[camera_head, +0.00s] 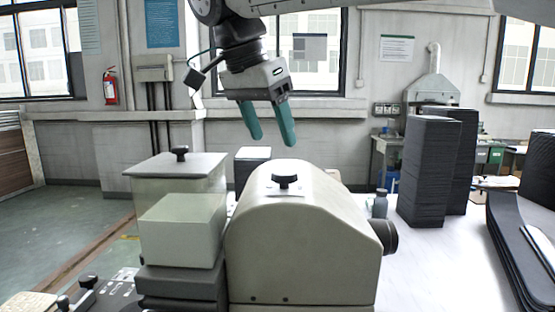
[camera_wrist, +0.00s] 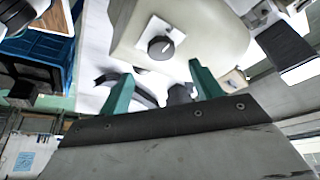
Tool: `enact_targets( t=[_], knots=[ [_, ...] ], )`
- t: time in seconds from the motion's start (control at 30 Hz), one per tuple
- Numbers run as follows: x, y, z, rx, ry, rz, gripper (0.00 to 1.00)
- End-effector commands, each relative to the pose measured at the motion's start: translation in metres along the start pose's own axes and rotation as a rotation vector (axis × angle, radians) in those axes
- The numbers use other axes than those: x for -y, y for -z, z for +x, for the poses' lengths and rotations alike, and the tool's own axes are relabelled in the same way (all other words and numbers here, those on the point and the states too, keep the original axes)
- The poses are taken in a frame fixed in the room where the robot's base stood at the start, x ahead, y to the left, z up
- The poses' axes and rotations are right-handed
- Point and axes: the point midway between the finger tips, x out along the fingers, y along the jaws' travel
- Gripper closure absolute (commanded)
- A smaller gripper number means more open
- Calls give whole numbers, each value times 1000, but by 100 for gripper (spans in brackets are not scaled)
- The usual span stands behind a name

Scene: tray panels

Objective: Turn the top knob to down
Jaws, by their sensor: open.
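The top knob (camera_head: 286,182) is black and sits on a small pale plate on the curved top of a beige machine (camera_head: 300,245). In the wrist view the knob (camera_wrist: 161,47) shows as a dark round dial on a white square plate. Which setting it points to is too small to read. My gripper (camera_head: 272,138) has teal fingers, spread apart and empty, pointing down above the machine. It is clear of the knob, with a gap below the fingertips. In the wrist view the knob lies beyond and between the fingertips (camera_wrist: 161,72).
A box with a black lid knob (camera_head: 180,153) stands left of the machine. A dark side knob (camera_head: 386,235) sticks out at the machine's right. Tall black stacks (camera_head: 428,170) stand on the white table (camera_head: 430,270) further right. The air around my gripper is free.

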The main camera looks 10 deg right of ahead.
Motion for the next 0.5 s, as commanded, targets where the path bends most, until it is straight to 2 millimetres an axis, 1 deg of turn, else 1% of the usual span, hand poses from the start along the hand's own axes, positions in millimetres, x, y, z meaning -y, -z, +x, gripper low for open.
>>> enact_targets(
  t=[0.07,0.13,0.4,0.5],
  knots=[
    [2,-1,3,-4,-1,13,36],
    [2,0,12,-5,-3,17,36],
    [2,0,56,-3,-2,16,36],
    [2,0,67,-3,-2,15,36]
  ],
)
